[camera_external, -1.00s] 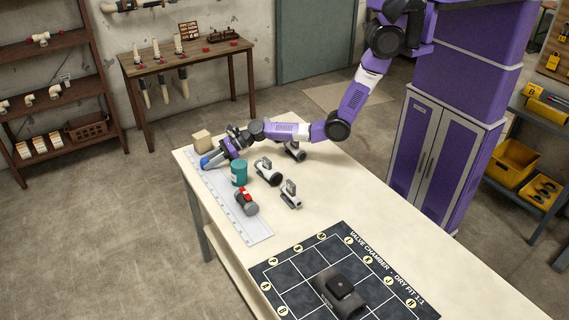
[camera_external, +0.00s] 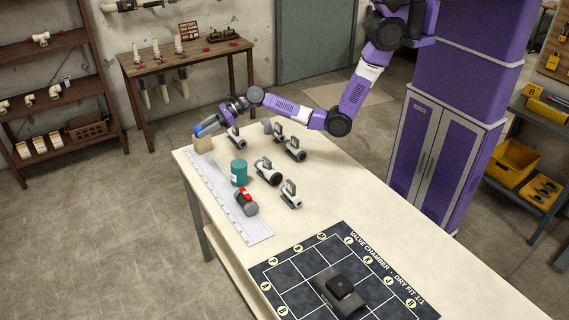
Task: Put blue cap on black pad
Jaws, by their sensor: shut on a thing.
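The blue cap (camera_external: 198,131) is at the far left end of the table. My gripper (camera_external: 207,127) is shut on it and holds it up beside or above the wooden block; I cannot tell the exact gap. The cap is partly hidden by the fingers. A small black square pad (camera_external: 341,286) sits on a dark grey block (camera_external: 330,297) at the near end of the table, far from my gripper. Both rest on the black grid mat (camera_external: 286,269) with white lines and yellow round labels.
A wooden block (camera_external: 203,145) stands at the table's far left corner. A teal can (camera_external: 239,172), a red-and-grey fitting (camera_external: 246,202) and several grey-white valve pieces (camera_external: 268,171) stand between my gripper and the mat. A long ruler (camera_external: 231,203) lies along the left edge.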

